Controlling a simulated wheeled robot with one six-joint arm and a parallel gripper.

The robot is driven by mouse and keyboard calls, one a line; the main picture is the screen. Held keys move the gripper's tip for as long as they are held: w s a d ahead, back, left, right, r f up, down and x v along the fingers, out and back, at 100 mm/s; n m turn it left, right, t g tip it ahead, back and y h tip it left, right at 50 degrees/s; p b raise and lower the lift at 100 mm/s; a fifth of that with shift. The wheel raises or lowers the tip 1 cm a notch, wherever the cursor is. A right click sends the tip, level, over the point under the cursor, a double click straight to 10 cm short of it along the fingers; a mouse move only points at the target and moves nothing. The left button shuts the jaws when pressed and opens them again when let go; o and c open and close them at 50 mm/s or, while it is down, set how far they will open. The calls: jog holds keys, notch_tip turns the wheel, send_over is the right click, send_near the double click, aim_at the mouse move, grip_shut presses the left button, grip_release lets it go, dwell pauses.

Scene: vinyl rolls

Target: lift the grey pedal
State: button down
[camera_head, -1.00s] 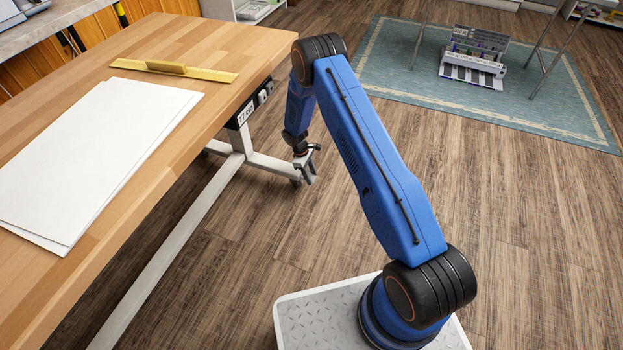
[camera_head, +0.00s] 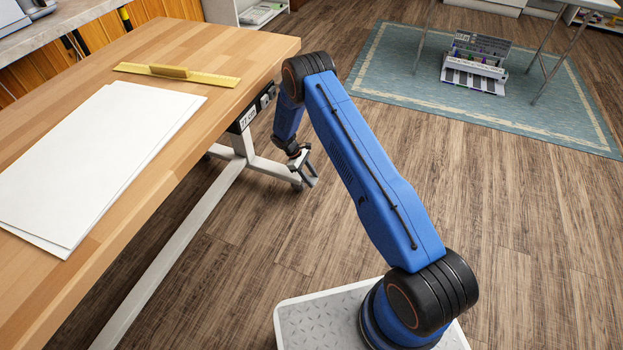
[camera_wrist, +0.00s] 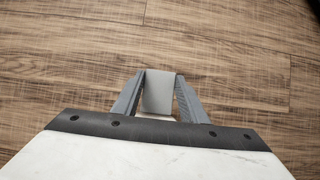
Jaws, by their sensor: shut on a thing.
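The grey pedal (camera_wrist: 157,92) is a small flat plate in the wrist view, standing between the two grey fingers of my gripper (camera_wrist: 160,76). My gripper is shut on it, with a finger touching each side. In the head view my gripper (camera_head: 307,170) hangs low beside the white foot of the workbench. The pedal is too small to make out clearly there.
The wooden workbench (camera_head: 240,55) stands at the left, with white sheets (camera_head: 90,165) and a yellow ruler (camera_head: 215,78) on top. Its white leg frame (camera_head: 185,235) runs near the floor. The wooden floor at right is open, up to a blue rug (camera_head: 400,60).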

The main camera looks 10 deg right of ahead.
jog(key=c, duration=1.1)
grip_release()
